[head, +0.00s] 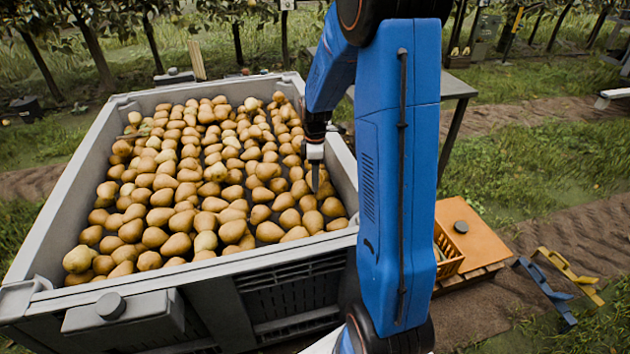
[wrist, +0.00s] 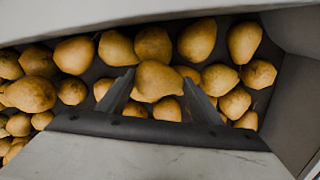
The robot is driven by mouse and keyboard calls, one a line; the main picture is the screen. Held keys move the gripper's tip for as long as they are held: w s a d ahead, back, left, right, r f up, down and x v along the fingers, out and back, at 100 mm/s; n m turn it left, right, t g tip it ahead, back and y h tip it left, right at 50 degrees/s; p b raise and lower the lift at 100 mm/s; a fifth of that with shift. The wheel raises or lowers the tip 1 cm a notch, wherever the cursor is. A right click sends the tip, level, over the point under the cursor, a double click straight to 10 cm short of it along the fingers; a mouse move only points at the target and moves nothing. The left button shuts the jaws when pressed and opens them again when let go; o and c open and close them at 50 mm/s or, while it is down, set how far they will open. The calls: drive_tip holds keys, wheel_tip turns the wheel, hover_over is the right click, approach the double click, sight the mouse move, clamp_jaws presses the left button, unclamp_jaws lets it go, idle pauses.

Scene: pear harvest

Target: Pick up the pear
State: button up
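Many yellow-brown pears (head: 215,200) fill a large grey bin in the head view. My gripper (head: 315,180) points down into the bin near its right wall, low over the pears. In the wrist view, my gripper (wrist: 159,82) is open, with one dark finger on each side of a pear (wrist: 158,80). The pear sits between the fingertips, with other pears close around it. I cannot tell whether the fingers touch it. In the head view, my arm hides part of the bin's right side.
The bin's grey rim (head: 60,215) stands above the pears, and its right wall is close to my gripper. An orange crate (head: 448,250) and an orange board (head: 470,232) lie right of the bin. A dark table (head: 455,88) stands behind my arm. Grass and dirt lie around.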

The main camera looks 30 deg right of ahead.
drive_tip(key=c, duration=0.3)
